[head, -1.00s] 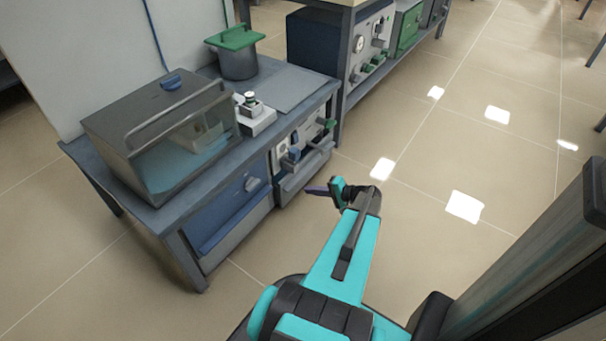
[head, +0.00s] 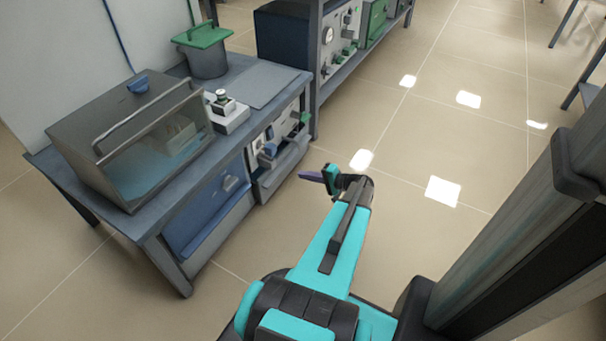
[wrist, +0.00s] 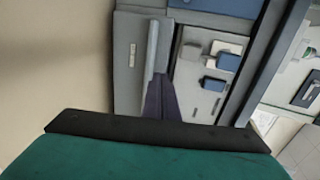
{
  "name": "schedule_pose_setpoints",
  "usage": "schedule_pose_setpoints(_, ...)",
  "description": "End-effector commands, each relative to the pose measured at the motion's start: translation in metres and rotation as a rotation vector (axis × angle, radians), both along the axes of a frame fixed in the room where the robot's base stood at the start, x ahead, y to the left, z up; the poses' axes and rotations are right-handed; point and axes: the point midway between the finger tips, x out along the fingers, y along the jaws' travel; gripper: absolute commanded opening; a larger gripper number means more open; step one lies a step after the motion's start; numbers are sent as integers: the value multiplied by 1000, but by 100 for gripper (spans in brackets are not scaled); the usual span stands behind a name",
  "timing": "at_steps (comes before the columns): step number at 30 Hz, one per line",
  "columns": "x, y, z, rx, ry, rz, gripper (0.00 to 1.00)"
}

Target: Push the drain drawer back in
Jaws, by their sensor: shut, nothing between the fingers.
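The drain drawer (head: 284,170) is a grey front with a bar handle, low under the bench's control panel. It appears to stand out a little from the panel. In the wrist view its grey front (wrist: 129,85) and pale handle (wrist: 152,50) lie left of the panel. My gripper (head: 311,176) is shut and empty, its purple fingers pointing left toward the drawer. In the head view a strip of floor shows between fingertips and drawer. In the wrist view the fingers (wrist: 160,101) overlap the drawer's edge; contact cannot be told.
The control panel (head: 254,151) has blue and green knobs above the drawer. A blue door (head: 205,216) is to its left. On the bench (head: 255,85) stand a glass-fronted box (head: 150,150), a green-lidded pot (head: 205,62) and a small white device (head: 226,120).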

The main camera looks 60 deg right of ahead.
Motion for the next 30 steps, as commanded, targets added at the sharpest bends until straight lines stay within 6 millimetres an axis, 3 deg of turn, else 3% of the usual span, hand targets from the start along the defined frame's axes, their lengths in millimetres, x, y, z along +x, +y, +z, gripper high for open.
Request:
schedule_pose_setpoints(19, 86, -1, -30, 0, 0, 1, 0)
schedule_pose_setpoints(30, 121, -1, -27, 0, 0, 0, 0)
